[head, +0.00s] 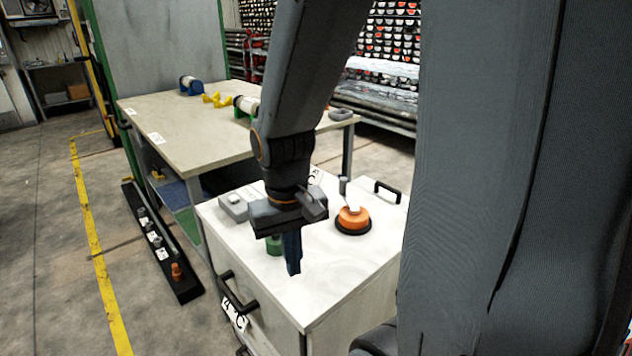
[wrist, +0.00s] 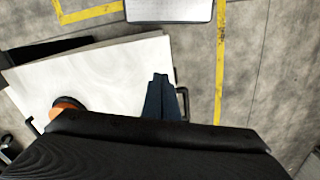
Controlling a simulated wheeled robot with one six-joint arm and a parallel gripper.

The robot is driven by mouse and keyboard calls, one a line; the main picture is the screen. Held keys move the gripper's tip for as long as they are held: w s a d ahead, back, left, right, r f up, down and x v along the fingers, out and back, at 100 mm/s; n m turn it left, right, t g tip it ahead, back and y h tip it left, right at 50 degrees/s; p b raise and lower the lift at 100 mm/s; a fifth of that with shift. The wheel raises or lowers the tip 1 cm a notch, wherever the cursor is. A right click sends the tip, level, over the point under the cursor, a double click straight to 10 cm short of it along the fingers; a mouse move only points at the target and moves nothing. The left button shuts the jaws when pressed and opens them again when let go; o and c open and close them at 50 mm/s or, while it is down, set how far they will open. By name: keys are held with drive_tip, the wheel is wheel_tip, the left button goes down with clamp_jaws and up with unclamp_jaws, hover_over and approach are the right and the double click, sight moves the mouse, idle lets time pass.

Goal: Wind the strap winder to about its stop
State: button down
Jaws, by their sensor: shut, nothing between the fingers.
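The strap winder (head: 353,220) sits on top of the white cabinet. It is an orange disc on a dark round base, with a light crank arm and an upright grey knob on it. Part of its orange disc and dark edge also shows at lower left in the wrist view (wrist: 64,106), partly hidden by my gripper's body. My gripper (head: 292,268) points down over the cabinet top, to the left of the winder and nearer the front, apart from it. Its fingers (wrist: 161,88) are shut and empty.
The white cabinet top (head: 330,275) is mostly clear. A grey block (head: 234,207) and a green object (head: 274,245) stand near my gripper, the green one partly hidden. Black handles (head: 388,191) edge the cabinet. A workbench (head: 185,140) stands behind; a black rail (head: 165,250) lies left.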

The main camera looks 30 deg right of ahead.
drive_tip(key=w+d+r+m+h+p, duration=0.2)
drive_tip(key=w+d+r+m+p, duration=0.35)
drive_tip(key=w+d, duration=0.3)
drive_tip(key=m+t+h+p, duration=0.1)
drive_tip(key=m+h+p, duration=0.1)
drive_tip(key=m+p, duration=0.7)
approach(343, 187)
wheel_tip(343, 187, down, 6)
drive_tip(key=n+p, duration=0.2)
drive_tip(key=shift+w+d+f+p, duration=0.1)
drive_tip(key=shift+w+d+p, duration=0.25)
drive_tip(key=shift+d, duration=0.1)
drive_tip(key=shift+d+b, duration=0.1)
drive_tip(key=shift+b, duration=0.3)
drive_tip(key=shift+w+d+f+m+b, duration=0.15)
drive_tip(key=shift+d+f+m+b, duration=0.1)
drive_tip(key=shift+b, duration=0.75)
drive_tip(key=m+b, duration=0.1)
drive_tip(key=b, duration=0.2)
drive_tip(key=shift+d+r+g, duration=0.15)
drive_tip(key=shift+d+g, duration=0.15)
drive_tip(key=shift+d, duration=0.1)
drive_tip(key=shift+m, duration=0.3)
